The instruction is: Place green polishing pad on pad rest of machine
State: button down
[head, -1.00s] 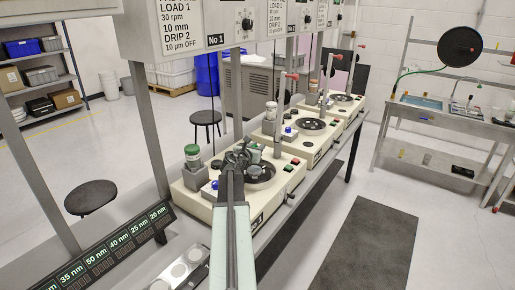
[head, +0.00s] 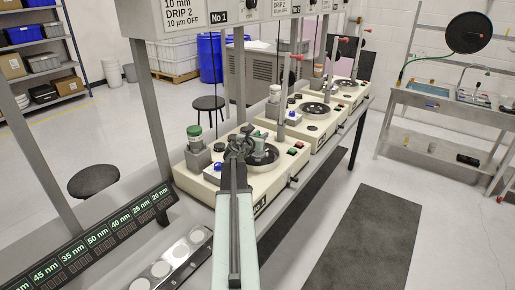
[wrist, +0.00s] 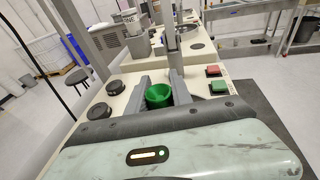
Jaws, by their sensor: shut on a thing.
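My gripper (head: 240,146) is over the top of the cream machine No 1 (head: 262,200), beside its dark round platen (head: 268,156). In the wrist view the two grey fingers of my gripper (wrist: 158,84) stand on either side of a round, hollow-looking green thing (wrist: 159,97), seemingly the green polishing pad, and are shut on it. The machine's top lies beyond and below. I cannot tell from these views which part is the pad rest, or whether the pad touches the machine.
A green-capped jar (head: 194,132) stands in a grey holder at the machine's left corner. Red and green buttons (wrist: 217,78) and black knobs (wrist: 101,112) sit on its top. An upright post (wrist: 172,35) rises close beyond my fingers. More machines (head: 316,120) stand behind.

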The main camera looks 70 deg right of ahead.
jog(key=shift+f+b, duration=2.15)
jog(key=shift+f, duration=0.25)
jog(key=c, duration=1.1)
grip_release()
jog(key=shift+c, duration=0.2)
jog(key=shift+r, duration=0.1)
